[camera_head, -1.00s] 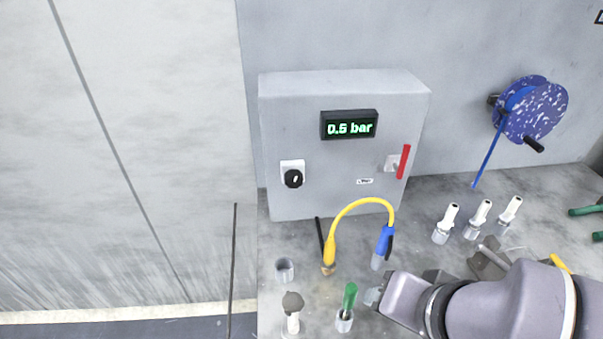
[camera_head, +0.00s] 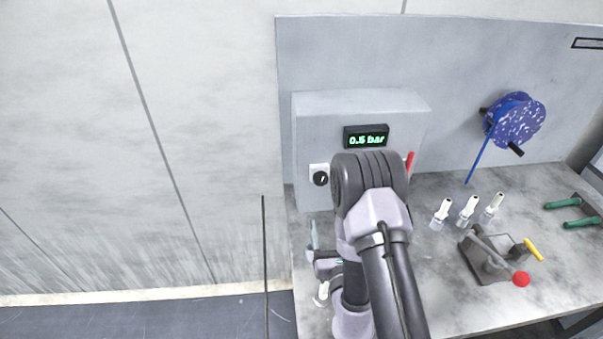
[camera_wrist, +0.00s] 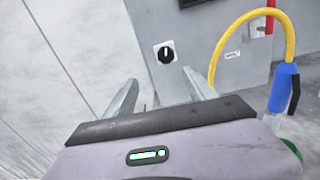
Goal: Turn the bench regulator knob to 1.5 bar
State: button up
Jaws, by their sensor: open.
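The regulator knob (camera_head: 321,178) is black with a white pointer mark on a white square plate, low on the left of the grey box's front. It also shows in the wrist view (camera_wrist: 166,54), its mark near upright. The display (camera_head: 366,137) above reads about 0.5 or 0.6 bar; the digit is blurred. My gripper (camera_wrist: 160,92) is open and empty, its two fingers spread on either side below the knob in the wrist view, apart from it.
A red lever (camera_wrist: 269,18) sits right of the knob on the grey box (camera_head: 315,125). A yellow hose (camera_wrist: 222,45) with a blue fitting (camera_wrist: 283,88) arches up close on the right. White-topped fittings (camera_head: 466,212) and a clamp (camera_head: 487,258) stand further right.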

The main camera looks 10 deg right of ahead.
aim_at(321, 183)
jog(key=shift+h, duration=0.3)
jog(key=w, duration=0.5)
jog(key=w+p, duration=0.1)
jog(key=w, duration=0.5)
jog(key=w+d, duration=0.1)
jog(key=w, duration=0.5)
jog(key=shift+w+f+p, duration=0.2)
jog(key=shift+f+p, duration=0.15)
jog(key=shift+p, duration=0.05)
jog(key=shift+c, duration=0.4)
jog(key=c, duration=1.3)
jog(key=shift+m, duration=0.4)
